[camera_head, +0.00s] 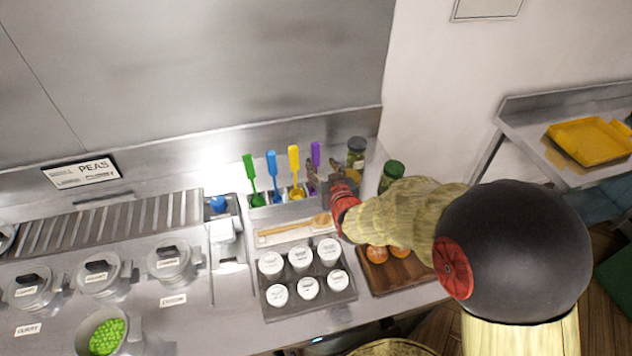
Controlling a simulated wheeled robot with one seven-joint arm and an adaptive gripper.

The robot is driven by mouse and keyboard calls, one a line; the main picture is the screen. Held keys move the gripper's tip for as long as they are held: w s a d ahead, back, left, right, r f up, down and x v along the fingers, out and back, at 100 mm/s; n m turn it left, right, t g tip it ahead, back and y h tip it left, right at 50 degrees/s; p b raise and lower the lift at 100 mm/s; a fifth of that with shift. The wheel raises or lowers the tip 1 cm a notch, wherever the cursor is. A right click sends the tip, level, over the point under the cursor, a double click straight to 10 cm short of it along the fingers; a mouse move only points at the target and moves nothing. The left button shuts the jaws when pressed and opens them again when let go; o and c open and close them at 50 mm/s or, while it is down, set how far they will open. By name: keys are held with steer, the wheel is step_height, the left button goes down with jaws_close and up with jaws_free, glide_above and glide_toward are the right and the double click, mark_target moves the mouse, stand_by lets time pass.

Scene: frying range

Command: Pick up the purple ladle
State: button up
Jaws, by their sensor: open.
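The purple ladle (315,154) stands upright at the right end of a row of coloured ladles in a holder at the back of the counter. Only the upper part of its handle shows clearly; its lower part is hidden behind my gripper. My gripper (322,174) is open, with its fingers close to the purple handle. I cannot tell whether the handle is between the fingers or behind them.
Green (250,172), blue (272,172) and yellow (294,165) ladles stand left of the purple one. Jars (356,150) stand close on the right. A wooden spoon (290,227) and a tray of white-lidded tubs (308,272) lie in front. The steel wall is behind.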

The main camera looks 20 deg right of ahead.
mark_target(316, 159)
steer(key=x, duration=0.6)
steer(key=shift+w+a+f+b, duration=0.15)
steer(key=shift+w+b, duration=0.05)
steer(key=shift+b, duration=0.2)
steer(key=shift+c, duration=0.5)
jaws_close()
